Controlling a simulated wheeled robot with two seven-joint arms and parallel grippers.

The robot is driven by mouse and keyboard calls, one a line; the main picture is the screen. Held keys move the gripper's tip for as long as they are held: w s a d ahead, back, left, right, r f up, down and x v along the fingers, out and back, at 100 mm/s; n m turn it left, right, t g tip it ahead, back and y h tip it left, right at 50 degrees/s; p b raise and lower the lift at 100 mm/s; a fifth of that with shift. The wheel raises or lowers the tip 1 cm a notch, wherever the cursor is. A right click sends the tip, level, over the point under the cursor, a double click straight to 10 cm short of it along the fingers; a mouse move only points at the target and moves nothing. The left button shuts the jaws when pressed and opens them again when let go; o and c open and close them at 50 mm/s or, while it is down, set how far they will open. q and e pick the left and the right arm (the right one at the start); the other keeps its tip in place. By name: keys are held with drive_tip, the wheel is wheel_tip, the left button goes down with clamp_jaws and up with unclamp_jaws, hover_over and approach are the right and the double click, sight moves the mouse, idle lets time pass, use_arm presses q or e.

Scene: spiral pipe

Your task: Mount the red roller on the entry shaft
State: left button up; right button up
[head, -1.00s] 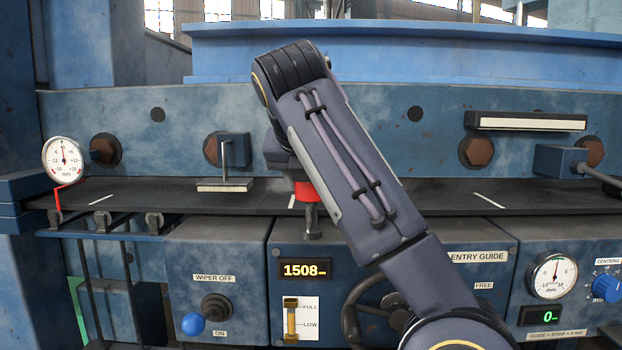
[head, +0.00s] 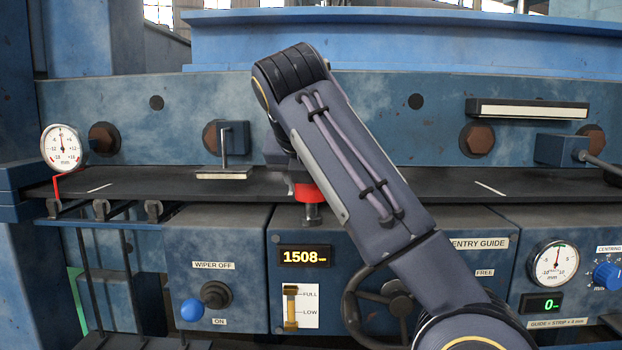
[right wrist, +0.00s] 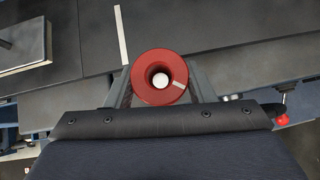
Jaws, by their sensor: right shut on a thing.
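My right gripper (right wrist: 160,80) is shut on the roller, a finger at each side. Its fingertips are mostly hidden in the head view. How far the roller sits around the shaft is unclear. My left gripper is not in view.
The dark strip (head: 420,184) runs across behind the roller. A handwheel (head: 352,305) stands below, partly behind my arm. A blue-knobbed wiper lever (head: 193,309) and a display reading 1508 (head: 304,257) are on the front panels. A dial gauge (head: 62,148) is at left.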

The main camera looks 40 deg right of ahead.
sight(311, 217)
drive_tip(key=shift+f+b, duration=0.95)
drive_tip(key=shift+f, duration=0.7)
drive_tip(key=o, duration=1.3)
drive_tip(key=shift+r, duration=0.1)
drive_tip(key=shift+c, duration=0.2)
drive_tip(key=p+v, duration=0.2)
drive_tip(key=v, duration=0.4)
drive_tip(key=shift+s+a+r+p, duration=0.15)
drive_tip(key=shift+a+r+p, duration=0.05)
drive_tip(key=shift+r+p, duration=0.1)
drive_tip(key=shift+s+a+r, duration=0.35)
